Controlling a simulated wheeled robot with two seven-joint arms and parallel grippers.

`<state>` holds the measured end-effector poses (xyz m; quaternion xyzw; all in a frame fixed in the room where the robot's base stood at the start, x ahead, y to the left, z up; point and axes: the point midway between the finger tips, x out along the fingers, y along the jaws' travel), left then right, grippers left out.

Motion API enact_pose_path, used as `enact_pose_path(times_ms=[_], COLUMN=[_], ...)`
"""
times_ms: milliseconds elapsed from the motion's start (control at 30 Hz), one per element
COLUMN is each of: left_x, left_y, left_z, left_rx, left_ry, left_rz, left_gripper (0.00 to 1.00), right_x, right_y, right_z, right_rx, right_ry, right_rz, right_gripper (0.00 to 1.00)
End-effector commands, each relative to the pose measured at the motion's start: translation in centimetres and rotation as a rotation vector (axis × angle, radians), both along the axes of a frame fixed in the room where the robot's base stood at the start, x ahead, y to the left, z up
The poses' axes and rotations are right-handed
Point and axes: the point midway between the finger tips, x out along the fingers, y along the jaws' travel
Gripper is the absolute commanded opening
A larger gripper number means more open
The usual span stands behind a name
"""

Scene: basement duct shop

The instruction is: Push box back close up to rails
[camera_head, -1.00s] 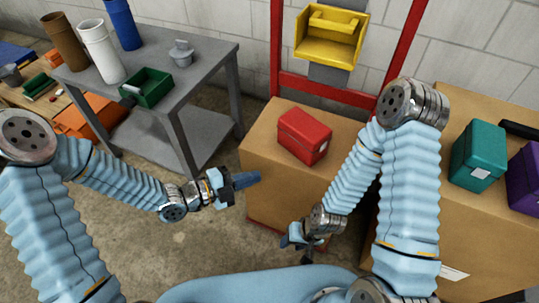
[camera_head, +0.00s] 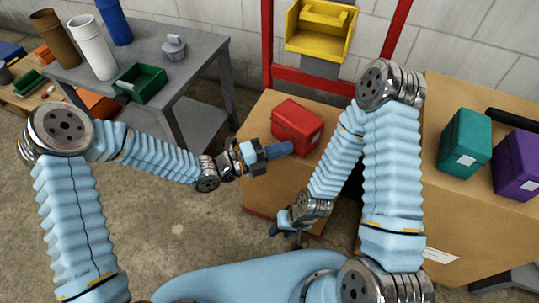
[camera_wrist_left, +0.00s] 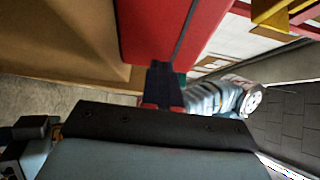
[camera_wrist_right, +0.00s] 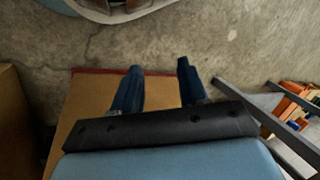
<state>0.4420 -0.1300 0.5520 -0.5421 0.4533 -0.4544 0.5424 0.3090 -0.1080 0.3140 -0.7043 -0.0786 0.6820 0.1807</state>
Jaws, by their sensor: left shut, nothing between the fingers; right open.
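The red box (camera_head: 297,125) with a lid sits on top of a brown carton (camera_head: 262,190), in front of the red rails (camera_head: 310,85). A strip of carton top shows between the box and the rails. My left gripper (camera_head: 284,149) is shut and empty, its fingertips at the near side of the red box; I cannot tell if they touch. In the left wrist view the red box (camera_wrist_left: 165,25) fills the top middle, right beyond the shut fingers (camera_wrist_left: 163,88). My right gripper (camera_head: 283,226) is open and empty, low before the carton's near side. The right wrist view shows its spread fingers (camera_wrist_right: 158,85).
A yellow bin (camera_head: 320,35) hangs on the rails. A larger carton at right (camera_head: 440,215) bears a teal box (camera_head: 465,143) and a purple box (camera_head: 516,163). A grey table (camera_head: 195,72) with tubes and a green bin (camera_head: 140,84) stands at left.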

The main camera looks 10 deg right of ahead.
Motion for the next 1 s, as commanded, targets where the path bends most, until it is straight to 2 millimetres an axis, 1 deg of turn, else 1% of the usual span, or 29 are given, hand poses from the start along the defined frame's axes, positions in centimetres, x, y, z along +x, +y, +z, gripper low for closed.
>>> enact_pose_path(times_ms=[167,467,567,667,767,900,1000], left_x=[0.8,1.0,1.2,2.1,3.7,6.5,8.4], left_y=[-0.7,-0.7,-0.8,-1.5,-2.6,-4.6,-5.9], left_z=[0.0,0.0,-0.2,-0.8,-1.1,-1.1,-0.9], left_rx=[0.001,0.001,0.001,0.000,-0.001,0.000,0.000], left_ry=[0.001,0.001,-0.001,-0.003,-0.006,-0.006,-0.005], left_rz=[-0.002,-0.001,-0.001,-0.001,-0.001,-0.001,-0.001], left_gripper=[0.00,0.00,0.00,0.00,0.00,0.00,0.00], right_x=[0.0,0.0,0.0,0.1,0.3,0.7,0.8], right_y=[0.0,0.0,0.0,-0.3,-0.9,-1.8,-2.1], right_z=[0.3,0.2,-0.2,-1.7,-3.9,-6.5,-7.8], right_rx=[0.000,0.000,0.000,-0.004,-0.013,-0.026,-0.030], right_ry=[0.001,0.001,0.000,-0.002,-0.005,-0.013,-0.015], right_rz=[0.000,0.000,0.000,-0.005,-0.016,-0.031,-0.037], right_gripper=[0.43,0.43,0.43,0.43,0.43,0.43,0.43])
